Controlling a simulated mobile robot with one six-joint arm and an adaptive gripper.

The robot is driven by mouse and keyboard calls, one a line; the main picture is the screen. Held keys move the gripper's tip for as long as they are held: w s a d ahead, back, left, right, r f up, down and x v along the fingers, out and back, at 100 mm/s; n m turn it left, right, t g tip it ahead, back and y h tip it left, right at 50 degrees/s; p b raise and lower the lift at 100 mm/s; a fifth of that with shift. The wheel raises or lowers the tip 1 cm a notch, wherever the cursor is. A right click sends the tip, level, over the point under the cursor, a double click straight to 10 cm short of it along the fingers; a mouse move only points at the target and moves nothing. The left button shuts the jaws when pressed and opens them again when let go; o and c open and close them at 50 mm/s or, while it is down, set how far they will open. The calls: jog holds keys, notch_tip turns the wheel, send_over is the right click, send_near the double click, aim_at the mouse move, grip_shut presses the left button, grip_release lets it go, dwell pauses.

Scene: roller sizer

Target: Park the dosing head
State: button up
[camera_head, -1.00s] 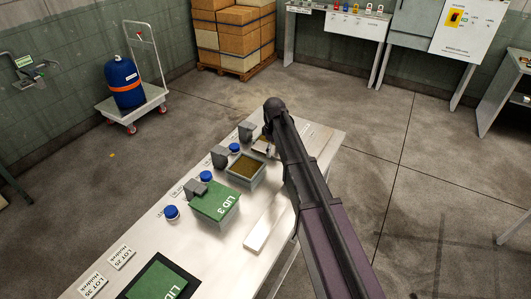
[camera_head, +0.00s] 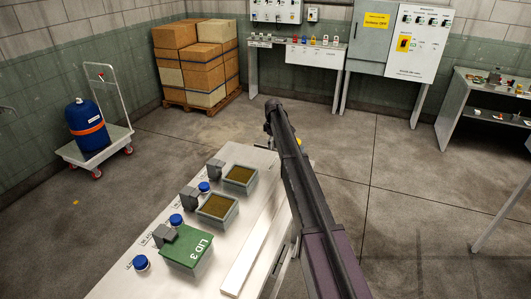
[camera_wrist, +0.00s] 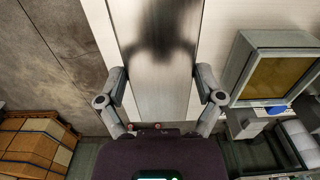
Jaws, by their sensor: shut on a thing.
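My gripper (camera_wrist: 160,88) hangs at the table's side, with a finger at each edge of a brushed metal plate (camera_wrist: 160,45); it is shut on this plate. A dark blurred shadow or reflection lies across the plate. I cannot tell from its shape whether this is the dosing head. In the head view my arm hides the fingers and what they hold. On the table (camera_head: 262,200) stand two open trays of brown material, the far one (camera_head: 240,178) and the middle one (camera_head: 217,210). A green lid marked LID 3 (camera_head: 190,250) covers the near tray.
Blue caps (camera_head: 141,263) and grey blocks (camera_head: 189,197) line the table's left side. A white strip (camera_head: 250,255) lies on its right. A trolley with a blue drum (camera_head: 87,125), stacked boxes (camera_head: 197,60) and a control cabinet (camera_head: 420,40) stand farther off. The floor between is clear.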

jog(key=shift+w+d, duration=0.45)
jog(key=shift+w, duration=0.4)
jog(key=shift+w, duration=0.1)
jog(key=o, duration=1.1)
jog(key=shift+c, duration=0.2)
jog(key=s+a, duration=0.4)
jog(key=s, duration=0.5)
jog(key=s+a, duration=0.4)
jog(key=s, duration=0.5)
jog(key=s+a, duration=0.5)
jog(key=s, duration=0.4)
jog(key=shift+s, duration=0.25)
jog(key=shift+a, duration=0.15)
notch_tip(320, 180, up, 16)
jog(key=p, duration=1.6)
jog(key=shift+f, duration=0.1)
